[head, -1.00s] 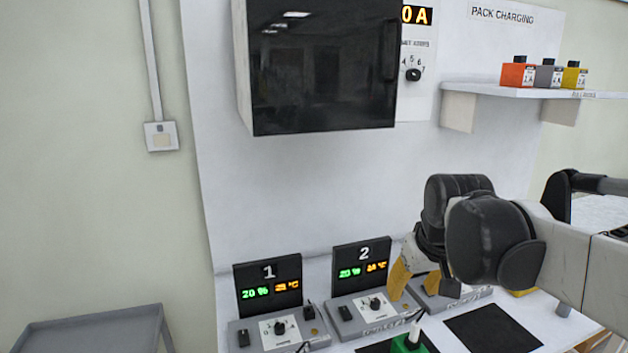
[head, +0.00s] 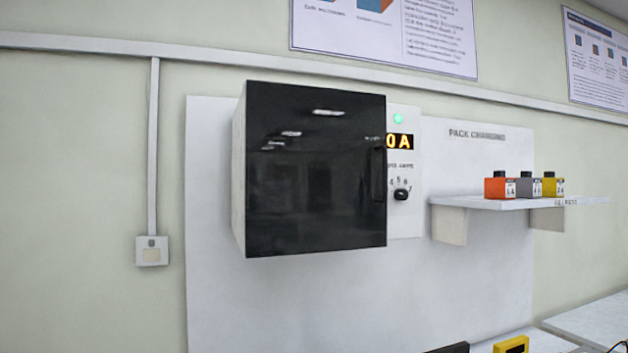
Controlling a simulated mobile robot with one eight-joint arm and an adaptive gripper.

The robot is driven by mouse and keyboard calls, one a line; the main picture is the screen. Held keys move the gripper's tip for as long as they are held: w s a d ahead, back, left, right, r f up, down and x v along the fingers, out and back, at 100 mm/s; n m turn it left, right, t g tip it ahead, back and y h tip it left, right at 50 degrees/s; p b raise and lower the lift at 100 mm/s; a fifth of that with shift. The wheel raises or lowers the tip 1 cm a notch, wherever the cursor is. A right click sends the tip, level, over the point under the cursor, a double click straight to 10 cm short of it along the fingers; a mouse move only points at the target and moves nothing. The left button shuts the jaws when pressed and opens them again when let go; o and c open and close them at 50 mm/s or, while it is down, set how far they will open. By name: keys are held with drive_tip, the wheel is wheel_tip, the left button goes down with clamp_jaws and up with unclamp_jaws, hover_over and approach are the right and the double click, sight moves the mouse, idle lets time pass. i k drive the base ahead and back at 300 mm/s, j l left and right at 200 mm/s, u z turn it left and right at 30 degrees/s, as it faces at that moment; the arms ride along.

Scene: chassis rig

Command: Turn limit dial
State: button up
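The limit dial (head: 401,195) is a small black knob on a white panel (head: 406,222), just right of the black-fronted cabinet. Small numbers, among them 4, 5, 6 and 7, are printed around its top and right side. Its pointer is too small to read for sure. Above it an amber display (head: 399,142) shows "0 A", partly cut off by the cabinet edge, and a green light (head: 398,119) is lit above that. My gripper is not in view, so its state is hidden.
The cabinet (head: 315,170) stands out from the wall board and its door is closed; it partly covers the panel's left side. A shelf (head: 480,204) with orange, grey and yellow packs is at right. A yellow-framed object (head: 512,345) shows at the bottom edge.

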sight(402, 195)
drive_tip(key=j+u, duration=0.15)
drive_tip(key=u, duration=0.15)
drive_tip(key=j+u, duration=0.15)
drive_tip(key=u, duration=0.15)
drive_tip(key=l+u, duration=0.5)
drive_tip(key=k+l+z, duration=0.1)
drive_tip(key=l+z, duration=0.15)
drive_tip(key=l, duration=0.2)
drive_tip(key=l+z, duration=0.25)
drive_tip(key=l, duration=0.25)
